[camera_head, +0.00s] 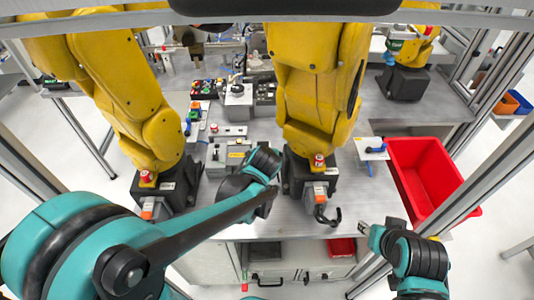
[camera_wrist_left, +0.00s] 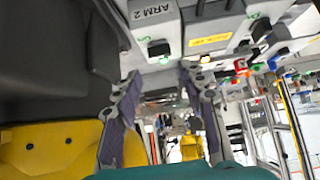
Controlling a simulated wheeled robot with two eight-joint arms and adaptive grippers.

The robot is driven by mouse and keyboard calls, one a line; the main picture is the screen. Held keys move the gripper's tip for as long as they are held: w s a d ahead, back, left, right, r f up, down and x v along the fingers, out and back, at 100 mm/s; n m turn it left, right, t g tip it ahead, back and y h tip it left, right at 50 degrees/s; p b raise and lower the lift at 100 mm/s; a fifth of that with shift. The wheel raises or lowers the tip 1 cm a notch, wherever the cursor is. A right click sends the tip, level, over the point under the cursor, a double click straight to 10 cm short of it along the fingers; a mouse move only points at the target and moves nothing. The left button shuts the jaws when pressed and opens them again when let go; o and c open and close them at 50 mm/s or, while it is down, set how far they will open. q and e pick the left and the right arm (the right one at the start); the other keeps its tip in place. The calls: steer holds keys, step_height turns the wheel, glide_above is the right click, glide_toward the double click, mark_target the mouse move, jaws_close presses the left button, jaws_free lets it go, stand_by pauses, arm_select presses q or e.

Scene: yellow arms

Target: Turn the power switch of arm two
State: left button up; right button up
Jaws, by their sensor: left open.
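In the left wrist view, a light grey box marked ARM 2 (camera_wrist_left: 150,18) carries a black power switch (camera_wrist_left: 158,48) with green marks beside it. My left gripper (camera_wrist_left: 160,75) is open. Its two fingertips are apart, just below the switch in the picture, with nothing between them. I cannot tell whether they touch the box. In the head view, my left arm reaches in from the left, and its wrist (camera_head: 238,187) is by the middle yellow arm; its fingers are hidden there. My right gripper (camera_head: 370,234) is over the table's front right; its jaws are too small to read.
A control box with a yellow label (camera_head: 236,155) stands beyond my left wrist. Yellow arms (camera_head: 312,90) stand close on both sides of it. A red bin (camera_head: 425,175) is at the right.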

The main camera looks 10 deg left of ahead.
arm_select(q)
steer(key=b+x, duration=0.2)
steer(key=x, duration=0.6)
steer(key=shift+r+b, duration=0.1)
steer(key=shift+b, duration=0.3)
